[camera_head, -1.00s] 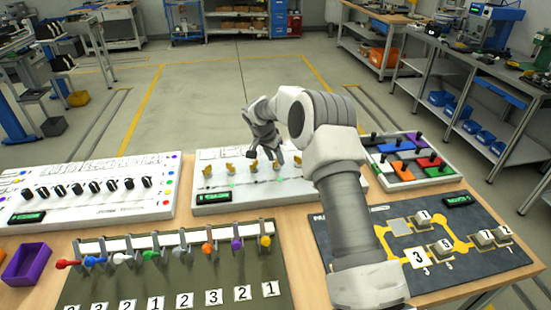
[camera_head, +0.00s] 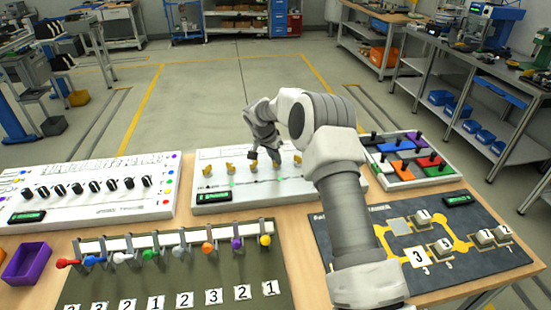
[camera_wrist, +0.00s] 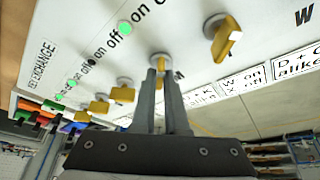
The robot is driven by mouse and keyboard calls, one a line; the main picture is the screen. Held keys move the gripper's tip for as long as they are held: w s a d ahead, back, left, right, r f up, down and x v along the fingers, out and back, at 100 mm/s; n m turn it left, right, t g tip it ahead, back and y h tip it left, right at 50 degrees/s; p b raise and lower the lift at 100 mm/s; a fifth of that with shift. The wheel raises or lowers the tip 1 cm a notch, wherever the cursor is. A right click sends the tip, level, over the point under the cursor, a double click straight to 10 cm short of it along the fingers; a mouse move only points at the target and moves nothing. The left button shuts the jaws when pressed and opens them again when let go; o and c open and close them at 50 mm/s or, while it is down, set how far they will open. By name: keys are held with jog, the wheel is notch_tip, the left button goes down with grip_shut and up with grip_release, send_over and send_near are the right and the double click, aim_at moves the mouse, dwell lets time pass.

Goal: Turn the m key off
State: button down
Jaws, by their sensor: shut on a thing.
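The white key panel (camera_head: 250,190) stands on the bench in the middle, with a row of yellow keys. It also fills the upper part of the wrist view (camera_wrist: 185,25). My gripper (camera_wrist: 163,72) is shut on a yellow key (camera_wrist: 159,83), mostly hidden between the fingers. I cannot read that key's letter. Another yellow key (camera_wrist: 226,38) sits to its right, turned at an angle, and several more run away to the lower left. A green lamp (camera_wrist: 125,28) is lit near the held key.
A panel with black knobs (camera_head: 95,190) lies left of the key panel. A block of coloured switches (camera_head: 412,160) lies right. Hooks with coloured balls (camera_head: 150,254) stand in front, and a dark board with number blocks (camera_head: 440,270) is at front right.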

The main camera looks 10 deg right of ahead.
jog(key=n+y+b, duration=0.1)
jog(key=n+b, duration=0.1)
jog(key=n, duration=0.1)
jog(key=shift+s+d+n+t, duration=0.1)
jog(key=shift+n+t, duration=0.2)
jog(key=shift+t, duration=0.1)
jog(key=n+y, duration=0.1)
jog(key=n, duration=0.3)
jog(key=shift+d+n+t+y, duration=0.15)
jog(key=shift+n+t+y, duration=0.15)
jog(key=shift+y, duration=0.1)
jog(key=n+y+p, duration=0.1)
jog(key=n+y, duration=0.1)
jog(key=n, duration=0.3)
jog(key=shift+d, duration=0.1)
jog(key=shift+n+g+y, duration=0.35)
jog(key=shift+n+y, duration=0.05)
jog(key=shift+n, duration=0.8)
jog(key=shift+n+g+y, duration=0.35)
jog(key=shift+n+y, duration=0.05)
jog(key=shift+n, duration=0.8)
jog(key=c, duration=0.9)
grip_release()
jog(key=shift+c, duration=0.2)
